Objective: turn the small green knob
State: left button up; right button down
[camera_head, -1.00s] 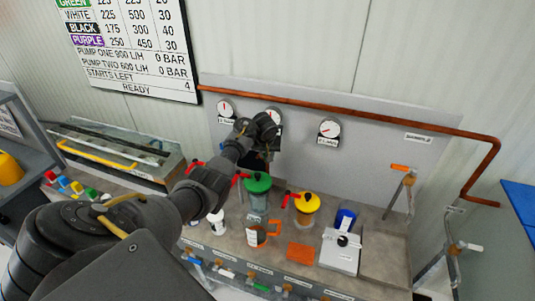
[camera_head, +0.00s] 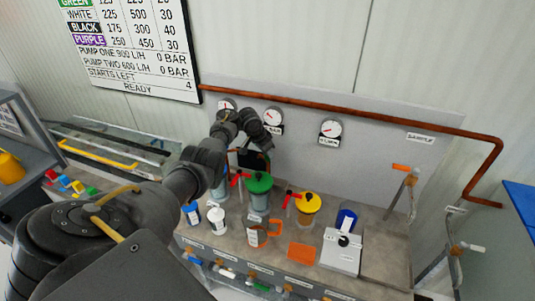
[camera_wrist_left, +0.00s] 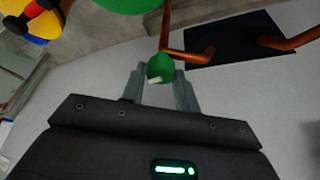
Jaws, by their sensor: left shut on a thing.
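The small green knob (camera_wrist_left: 160,68) is in the left wrist view, between the two grey fingers of my left gripper (camera_wrist_left: 160,83). The fingers are shut on the knob. A small pale mark shows on its lower left side. A thin copper rod rises just beyond it. In the head view my left gripper (camera_head: 252,160) points down in front of the grey back panel, behind the green-lidded vessel (camera_head: 259,184). The fingertips and the small knob are hidden there. My right gripper is not in view.
A copper pipe (camera_head: 365,112) runs above the gauges. Left of the green vessel stands a white bottle (camera_head: 216,220).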

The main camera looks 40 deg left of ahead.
pick_arm(q)
jog(key=shift+m, duration=0.6)
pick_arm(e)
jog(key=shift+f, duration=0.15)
pick_arm(q)
jog(key=shift+a, duration=0.1)
jog(key=o, duration=1)
